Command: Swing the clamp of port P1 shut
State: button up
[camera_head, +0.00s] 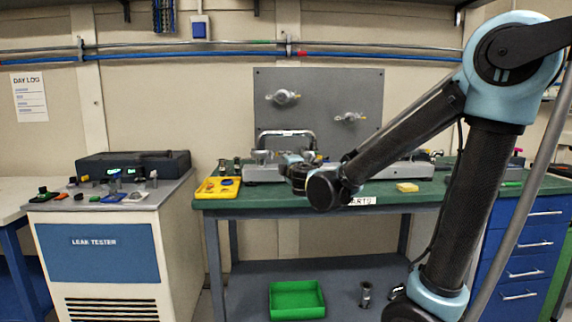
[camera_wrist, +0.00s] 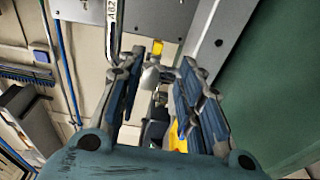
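My gripper (camera_wrist: 156,72) reaches over the green bench, and its blue-padded fingers stand apart in the wrist view. Small metal fittings (camera_wrist: 150,76) show between and beyond the fingers; I cannot tell whether one is the clamp of port P1. In the head view my gripper (camera_head: 302,165) is in front of a grey metal block (camera_head: 262,174) with a bent silver tube (camera_head: 286,133) above it. The gripper hides part of the block and its fittings. No P1 label is readable, and the clamp's position cannot be made out.
A yellow tray (camera_head: 208,190) lies on the bench's left end, and a yellow block (camera_head: 407,187) lies to the right. A grey panel (camera_head: 330,86) with two fittings stands behind. The leak tester (camera_head: 98,250) is at left. A green bin (camera_head: 297,300) sits on the lower shelf.

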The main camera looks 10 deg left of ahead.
aim_at(266, 154)
jog(key=shift+w+r, duration=0.15)
jog(key=shift+w, duration=0.05)
grip_shut()
jog(key=w+a+r+n+g+h, duration=0.2)
jog(key=a+r+n+g+h, duration=0.1)
jog(key=r+n+h, duration=0.2)
jog(key=s+a+r+n+g+h, duration=0.25)
jog(key=s+n+g, duration=0.25)
jog(key=s+n, duration=0.25)
jog(key=w+f, duration=0.6)
jog(key=w, duration=0.5)
jog(key=shift+w+d+f+n, duration=0.3)
jog(key=shift+w+d+n, duration=0.05)
jog(key=shift+d+n, duration=0.1)
